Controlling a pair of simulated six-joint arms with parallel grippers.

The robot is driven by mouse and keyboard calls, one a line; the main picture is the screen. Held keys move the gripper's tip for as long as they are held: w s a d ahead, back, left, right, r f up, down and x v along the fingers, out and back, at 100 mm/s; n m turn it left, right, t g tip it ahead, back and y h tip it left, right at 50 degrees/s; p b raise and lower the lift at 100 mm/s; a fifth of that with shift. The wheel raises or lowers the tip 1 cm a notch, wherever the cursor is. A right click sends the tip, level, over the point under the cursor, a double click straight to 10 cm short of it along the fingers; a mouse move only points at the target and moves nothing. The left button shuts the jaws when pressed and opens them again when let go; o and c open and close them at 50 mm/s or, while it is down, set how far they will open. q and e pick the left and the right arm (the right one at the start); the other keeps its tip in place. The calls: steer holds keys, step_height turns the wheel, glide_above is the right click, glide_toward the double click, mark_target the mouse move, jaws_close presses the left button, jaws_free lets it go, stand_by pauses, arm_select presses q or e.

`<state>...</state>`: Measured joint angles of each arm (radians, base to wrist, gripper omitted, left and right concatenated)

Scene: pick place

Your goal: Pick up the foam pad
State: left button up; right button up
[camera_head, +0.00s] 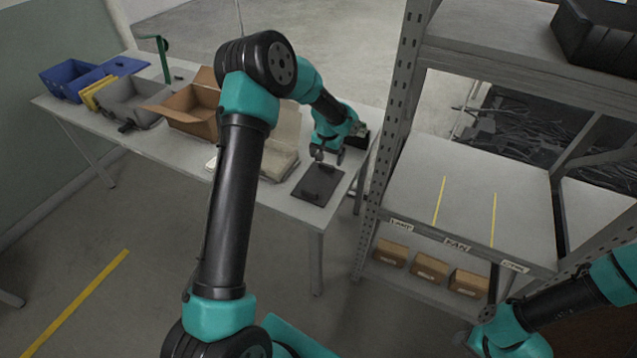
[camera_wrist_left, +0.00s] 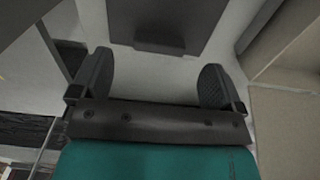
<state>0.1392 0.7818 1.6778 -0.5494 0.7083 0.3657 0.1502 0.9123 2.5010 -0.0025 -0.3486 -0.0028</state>
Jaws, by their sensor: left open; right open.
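A dark flat square pad (camera_head: 322,178) lies near the right end of the table, with a small dark block at its edge. I cannot tell which of these is the foam pad. My left gripper (camera_head: 328,156) hangs just above and behind the pad, fingers apart and empty. In the left wrist view the pad (camera_wrist_left: 168,14) and the block (camera_wrist_left: 160,46) lie ahead of the open left gripper (camera_wrist_left: 158,82), apart from its fingers. My right gripper (camera_head: 474,326) is at the lower right, open and far from the table.
Left along the table (camera_head: 181,146) stand a cardboard box (camera_head: 190,122), a grey bin (camera_head: 128,92) and a blue bin (camera_head: 68,72). A beige tray (camera_head: 278,160) sits beside the pad, partly behind my left arm. A metal shelf rack (camera_head: 470,190) with small boxes below stands right.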

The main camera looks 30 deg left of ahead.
mark_target(326, 165)
arm_select(q)
steer(key=shift+f, duration=2.4)
steer(key=shift+c, duration=0.2)
steer(key=c, duration=0.9)
steer(key=shift+r, duration=0.15)
steer(key=shift+c, duration=0.2)
steer(key=shift+r, duration=0.55)
steer(key=shift+s+d+r, duration=0.1)
steer(key=shift+s+r, duration=0.1)
steer(key=shift+r, duration=0.4)
steer(key=shift+s+d+r, duration=0.1)
steer(key=shift+s+r, duration=0.05)
steer(key=shift+r, duration=0.4)
steer(key=s+d, duration=0.2)
steer(key=s, duration=0.2)
steer(key=s+d+r, duration=0.1)
steer(key=s+d, duration=0.2)
steer(key=s, duration=0.2)
steer(key=s+d, duration=0.2)
steer(key=s, duration=0.2)
steer(key=shift+s+d+r, duration=0.15)
steer(key=shift+d, duration=0.1)
